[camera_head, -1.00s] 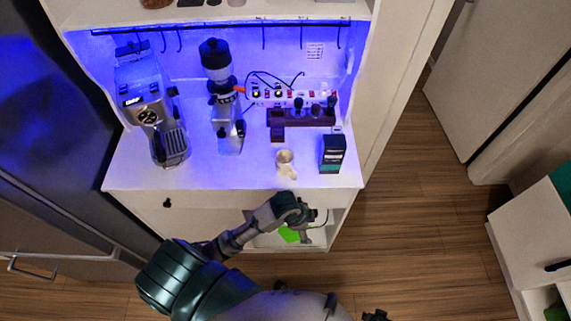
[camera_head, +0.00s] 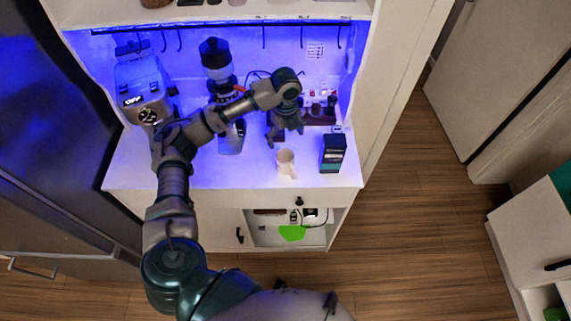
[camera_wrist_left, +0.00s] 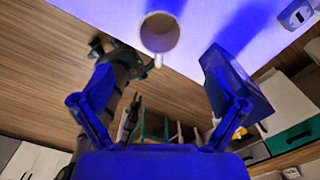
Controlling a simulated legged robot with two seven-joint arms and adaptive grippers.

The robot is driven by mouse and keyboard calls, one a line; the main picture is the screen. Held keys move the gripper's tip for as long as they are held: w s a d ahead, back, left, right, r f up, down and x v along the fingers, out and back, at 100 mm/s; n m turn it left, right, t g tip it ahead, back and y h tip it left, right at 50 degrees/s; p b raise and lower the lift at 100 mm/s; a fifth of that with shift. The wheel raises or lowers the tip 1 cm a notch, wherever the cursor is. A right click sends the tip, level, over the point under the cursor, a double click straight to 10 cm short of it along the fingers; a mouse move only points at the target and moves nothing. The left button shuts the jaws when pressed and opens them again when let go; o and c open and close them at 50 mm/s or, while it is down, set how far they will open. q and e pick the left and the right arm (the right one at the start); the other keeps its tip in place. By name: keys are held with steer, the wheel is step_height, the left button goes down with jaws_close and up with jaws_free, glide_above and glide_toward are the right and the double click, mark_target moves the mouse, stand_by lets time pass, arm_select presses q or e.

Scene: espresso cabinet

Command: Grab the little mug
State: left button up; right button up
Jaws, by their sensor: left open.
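The little mug (camera_head: 286,163) is small and cream-coloured. It stands upright near the front edge of the white counter, left of a dark box. My left gripper (camera_head: 285,136) is open and points down, just behind and above the mug in the head view. In the left wrist view the mug (camera_wrist_left: 160,33) shows from above, its handle towards the gripper. It lies beyond the open fingers (camera_wrist_left: 163,78), roughly in line with the space between them. No contact shows. My right gripper is not clearly visible.
The dark box (camera_head: 333,153) stands close to the mug's right. An espresso machine (camera_head: 145,90) and a grinder (camera_head: 216,62) stand to the left, partly behind my arm. A dark stand (camera_head: 320,118) and power strip are behind. The front counter strip left of the mug is clear.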

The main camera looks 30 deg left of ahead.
arm_select(q)
glide_toward(286, 162)
steer(key=shift+s+d+r, duration=0.15)
steer(key=shift+s+d, duration=0.2)
steer(key=shift+s, duration=0.25)
steer(key=shift+s+d+r, duration=0.1)
steer(key=shift+s+d, duration=0.25)
steer(key=shift+s, duration=0.2)
step_height(286, 162, down, 6)
steer(key=shift+f+p, duration=0.25)
steer(key=shift+p, duration=0.35)
steer(key=c, duration=1.4)
steer(key=shift+r, duration=0.1)
